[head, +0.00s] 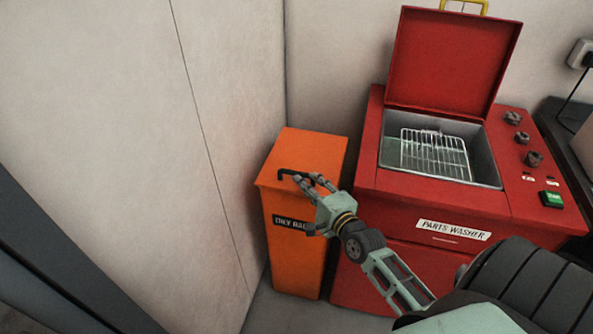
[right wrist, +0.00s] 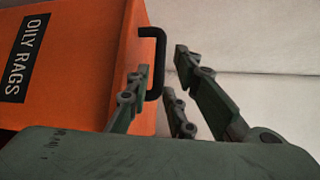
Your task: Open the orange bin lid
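The orange bin (head: 292,252), labelled as holding oily rags, stands in the corner, and its orange lid (head: 318,152) is down. A black handle (head: 284,172) sits at the lid's front edge. In the right wrist view, the handle (right wrist: 157,62) stands out from the orange bin (right wrist: 80,60). My right gripper (head: 310,178) is at the lid's front edge by the handle. In the right wrist view its fingers (right wrist: 165,85) are spread, with the handle's end between them, nearer the left finger. Whether a finger touches the handle is unclear. My left gripper is not in view.
A red parts washer (head: 400,210) stands right beside the bin, its lid (head: 455,60) raised and a wire rack (head: 435,153) inside. Pale wall panels (head: 225,120) close off the left and back. Bare floor (head: 290,315) shows in front of the bin.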

